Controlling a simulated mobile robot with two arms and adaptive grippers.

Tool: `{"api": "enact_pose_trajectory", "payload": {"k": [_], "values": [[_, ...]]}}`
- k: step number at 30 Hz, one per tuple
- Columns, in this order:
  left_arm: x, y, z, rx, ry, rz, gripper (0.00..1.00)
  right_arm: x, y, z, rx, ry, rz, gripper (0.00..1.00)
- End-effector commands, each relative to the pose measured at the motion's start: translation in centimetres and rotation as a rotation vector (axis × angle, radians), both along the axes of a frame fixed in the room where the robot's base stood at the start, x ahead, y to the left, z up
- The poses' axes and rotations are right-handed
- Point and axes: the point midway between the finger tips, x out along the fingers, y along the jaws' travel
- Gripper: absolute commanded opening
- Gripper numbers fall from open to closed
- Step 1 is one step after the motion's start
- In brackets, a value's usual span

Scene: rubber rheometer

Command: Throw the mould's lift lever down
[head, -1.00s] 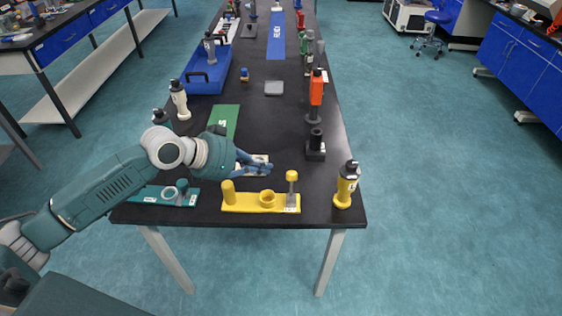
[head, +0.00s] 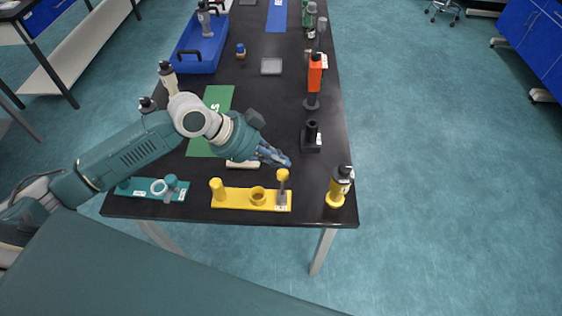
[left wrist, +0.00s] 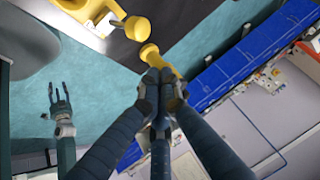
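A yellow fixture (head: 236,199) lies along the table's near edge, with a post at its left and a ring cup in its middle. A lever with a round yellow knob (head: 282,175) stands up at its right end; this seems to be the lift lever. Its knob also shows in the left wrist view (left wrist: 137,28). My left gripper (head: 285,161) is just above and behind the knob, apart from it. In the left wrist view its fingertips (left wrist: 161,84) are together with nothing seen between them. My right gripper (left wrist: 59,92) shows there with fingers spread and empty.
A yellow-and-black bottle-like tool (head: 338,190) stands right of the fixture. A teal fixture (head: 150,188) lies to the left. A pale block (head: 242,164) sits under my left wrist. A black stand (head: 311,138) and an orange tool (head: 315,75) are further back.

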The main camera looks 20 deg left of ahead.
Motion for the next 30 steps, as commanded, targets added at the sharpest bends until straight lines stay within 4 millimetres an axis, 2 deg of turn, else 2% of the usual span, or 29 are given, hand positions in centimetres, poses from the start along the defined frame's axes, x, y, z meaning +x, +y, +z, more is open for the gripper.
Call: {"api": "enact_pose_trajectory", "payload": {"k": [1,6,9,13,21,30], "values": [[0.3,-0.8,-0.5,-0.004,0.003,-0.001,0.00,1.1,0.0,0.7,0.001,-0.015,0.000,0.44],[0.7,-0.1,-3.1,0.000,0.004,0.002,0.00,4.7,0.2,1.7,0.006,-0.068,0.001,0.44],[0.9,0.1,-4.0,0.001,0.003,0.002,0.00,5.4,0.2,2.0,0.006,-0.078,0.002,0.44],[1.0,0.2,-4.5,0.002,0.001,0.001,0.00,4.8,0.1,2.0,0.004,-0.067,0.002,0.44],[1.0,0.2,-4.6,0.001,0.000,0.000,0.00,2.1,-0.1,1.8,0.000,-0.030,0.001,0.44],[2.4,0.6,-5.9,0.001,-0.001,0.001,0.00,2.7,0.0,-0.2,0.001,-0.038,0.001,0.44]]}}
